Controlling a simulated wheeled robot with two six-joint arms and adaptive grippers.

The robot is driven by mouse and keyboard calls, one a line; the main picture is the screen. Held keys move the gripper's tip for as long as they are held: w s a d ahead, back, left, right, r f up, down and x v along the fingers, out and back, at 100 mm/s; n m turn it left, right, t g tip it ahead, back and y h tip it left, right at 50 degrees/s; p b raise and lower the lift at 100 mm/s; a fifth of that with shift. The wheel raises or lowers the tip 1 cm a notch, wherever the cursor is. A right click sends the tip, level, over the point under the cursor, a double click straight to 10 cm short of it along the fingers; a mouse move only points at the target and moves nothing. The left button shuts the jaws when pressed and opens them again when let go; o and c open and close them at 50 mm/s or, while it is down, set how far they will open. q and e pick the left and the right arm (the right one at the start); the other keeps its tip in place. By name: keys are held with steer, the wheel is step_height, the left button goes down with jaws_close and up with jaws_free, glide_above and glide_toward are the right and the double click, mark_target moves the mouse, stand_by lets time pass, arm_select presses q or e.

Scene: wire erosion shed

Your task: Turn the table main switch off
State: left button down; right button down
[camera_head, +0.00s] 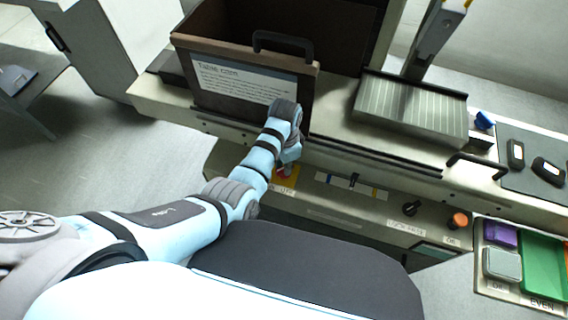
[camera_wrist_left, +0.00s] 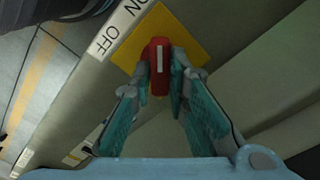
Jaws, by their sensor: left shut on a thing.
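The table main switch is a red handle (camera_wrist_left: 159,66) with a white mark, on a yellow plate (camera_wrist_left: 190,35). In the left wrist view the handle stands roughly upright in the picture. An OFF label (camera_wrist_left: 103,40) and an ON label (camera_wrist_left: 132,8) lie along the plate's left side. My left gripper (camera_wrist_left: 162,78) is shut on the red handle, with a finger on either side of it. In the head view the gripper (camera_head: 288,163) reaches down to the front panel and partly hides the switch and the yellow plate (camera_head: 291,182). My right gripper is not in view.
Along the panel sit a black knob (camera_head: 411,208) and an orange button (camera_head: 459,219). A ribbed plate (camera_head: 410,112) and a handle (camera_head: 476,163) are farther right. Open floor lies left.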

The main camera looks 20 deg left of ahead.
arm_select(q)
steer(key=shift+s+f, duration=0.1)
steer(key=shift+s, duration=0.05)
steer(key=shift+s+n+p, duration=0.1)
steer(key=shift+n+p, duration=1.05)
steer(key=shift+n, duration=0.45)
steer(key=n+p, duration=0.1)
steer(key=n, duration=0.2)
steer(key=shift+a+n, duration=0.1)
steer(key=shift+n, duration=0.3)
steer(key=n+p, duration=0.1)
steer(key=n, duration=0.2)
steer(key=shift+n, duration=0.3)
steer(key=n, duration=0.2)
steer(key=shift+f+n+p, duration=0.1)
steer(key=shift+n+p, duration=0.2)
steer(key=shift+p, duration=0.1)
steer(key=n, duration=0.4)
steer(key=shift+s+n, duration=0.1)
steer(key=shift+n, duration=0.2)
